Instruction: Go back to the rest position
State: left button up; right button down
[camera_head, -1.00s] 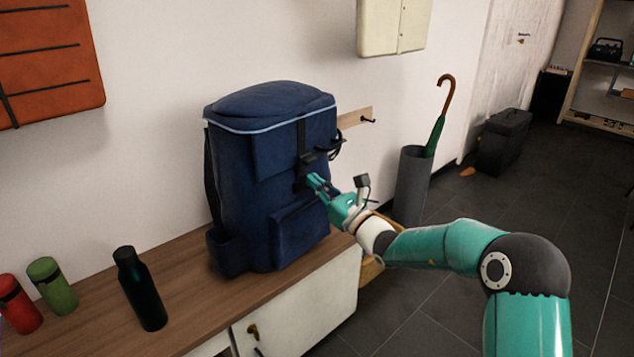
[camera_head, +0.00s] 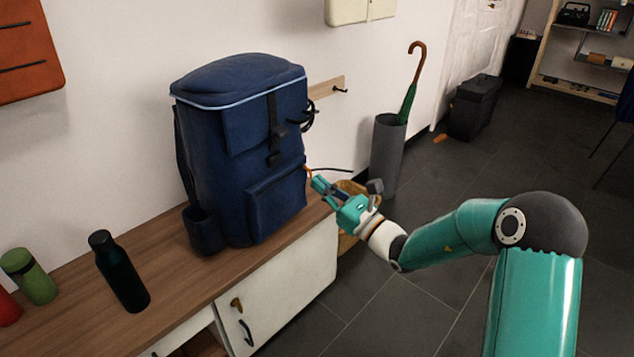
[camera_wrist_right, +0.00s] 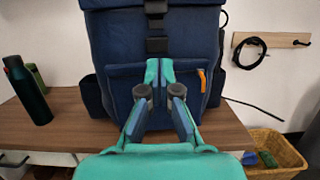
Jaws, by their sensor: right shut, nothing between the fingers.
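My right gripper (camera_head: 322,186) is shut and empty, just to the right of the blue backpack (camera_head: 235,140) in the head view. In the right wrist view its fingers (camera_wrist_right: 160,75) meet in front of the lower pocket of the backpack (camera_wrist_right: 115,45). I cannot tell whether they touch it. The backpack stands upright on the wooden bench top (camera_head: 180,265). My left gripper is not in view.
A dark bottle (camera_head: 118,271), a green bottle (camera_head: 28,276) and a partly cut-off red one (camera_head: 8,309) stand on the bench. A wicker basket (camera_wrist_right: 272,150) is at the right. A grey umbrella stand (camera_head: 386,155) and a black case (camera_head: 474,107) stand beyond. Floor is clear at centre right.

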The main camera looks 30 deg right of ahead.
jog(key=s+a+f+n+g+y, duration=0.2)
jog(key=s+a+f+n+g, duration=0.3)
jog(key=a+f, duration=0.4)
jog(key=s+a+f+n+g+y, duration=0.25)
jog(key=s+a+f+g, duration=0.35)
jog(key=f, duration=0.5)
jog(key=s+a+f+n+g+h, duration=0.2)
jog(key=s+f+n+g+h, duration=0.6)
jog(key=s+f+n, duration=1.35)
notch_tip(320, 180, up, 38)
jog(key=w+n+p, duration=0.1)
jog(key=p, duration=3.5)
jog(key=shift+w+p, duration=0.35)
